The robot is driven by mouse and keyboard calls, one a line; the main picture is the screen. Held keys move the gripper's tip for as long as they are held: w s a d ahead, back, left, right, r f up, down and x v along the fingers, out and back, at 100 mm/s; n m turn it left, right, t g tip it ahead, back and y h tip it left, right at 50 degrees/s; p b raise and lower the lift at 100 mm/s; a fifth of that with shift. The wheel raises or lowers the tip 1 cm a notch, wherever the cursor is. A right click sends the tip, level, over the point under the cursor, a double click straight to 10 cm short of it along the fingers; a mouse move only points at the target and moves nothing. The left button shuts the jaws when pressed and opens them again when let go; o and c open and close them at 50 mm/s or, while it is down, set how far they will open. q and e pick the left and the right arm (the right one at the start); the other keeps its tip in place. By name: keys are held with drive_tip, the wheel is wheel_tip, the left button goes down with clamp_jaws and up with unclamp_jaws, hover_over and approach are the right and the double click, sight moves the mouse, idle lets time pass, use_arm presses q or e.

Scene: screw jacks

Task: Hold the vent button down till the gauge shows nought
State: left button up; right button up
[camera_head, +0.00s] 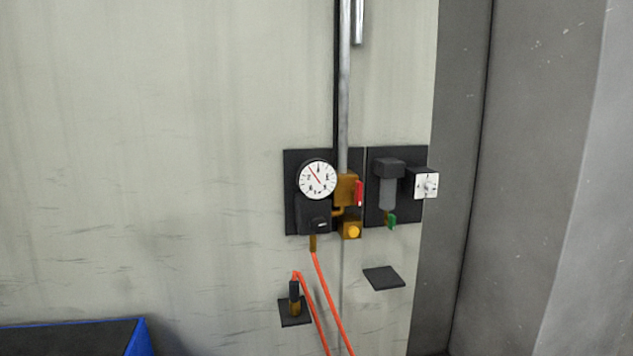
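The gauge (317,180) is a round white dial with dark marks on a black wall panel. Its red needle points to the upper left; the figures are too small to read surely. A round yellow-orange button (353,231) sits on a brass block low on the panel, right of the gauge; no label shows, so I cannot tell surely that it is the vent button. Nothing touches it. Neither of my grippers is in view.
A red lever (359,193) is on the brass valve above the button. Right are a filter bowl (387,194), a green tap (392,221) and a white dial box (426,184). An orange hose (329,303) hangs below. A blue-edged bin (139,338) is lower left.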

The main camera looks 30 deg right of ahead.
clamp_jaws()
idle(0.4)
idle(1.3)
